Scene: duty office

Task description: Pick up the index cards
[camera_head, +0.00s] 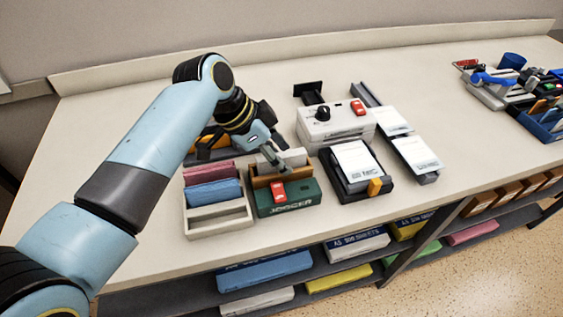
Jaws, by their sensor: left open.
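A stack of white cards (294,158), which look like the index cards, stands upright in the back of a green box (306,200) with a brown divider (262,181) and a red item (278,191) on its front. My left gripper (277,160) reaches down from behind the box. Its open fingers are at the cards' left end and partly cover them; I cannot tell whether they touch. My right gripper is out of view.
Left of the green box, a beige tray (218,222) holds pink cards (209,173) and blue cards (214,192). A white machine (333,126) and a black tray with white paper (357,165) stand close on the right. The counter's front left is clear.

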